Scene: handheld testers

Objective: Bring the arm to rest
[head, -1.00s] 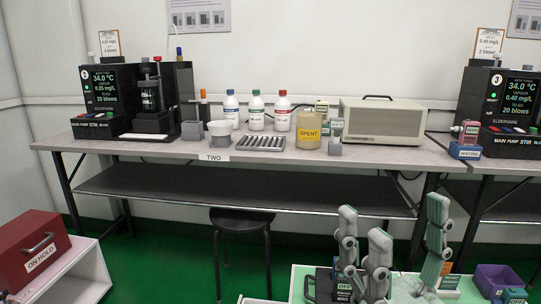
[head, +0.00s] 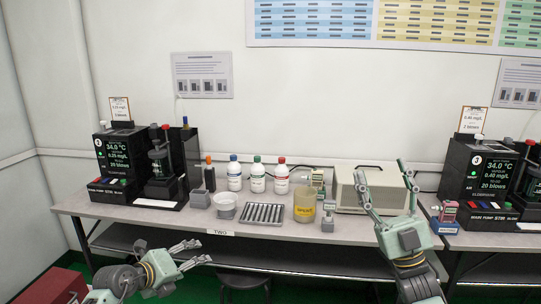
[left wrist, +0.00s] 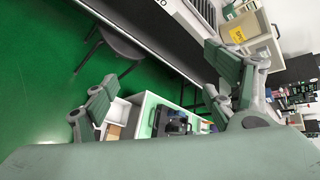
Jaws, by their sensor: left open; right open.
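My left gripper (head: 190,252) is at the lower left of the head view, in front of the bench's front edge, with its fingers spread apart and pointing right. In the left wrist view its two fingers (left wrist: 165,92) stand wide apart with nothing held between them. My right gripper (head: 386,178) is raised in front of the right part of the bench, fingers pointing up and apart, empty. It overlaps the beige box (head: 352,190) in the picture; I cannot tell the gap between them.
The bench (head: 180,222) carries a black tester (head: 115,160), several bottles, a slotted rack (head: 262,214) and a yellow SPENT beaker (head: 304,206). Another tester (head: 485,175) stands at right. A stool (head: 243,280) is under the bench. A red box (head: 50,288) is at lower left.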

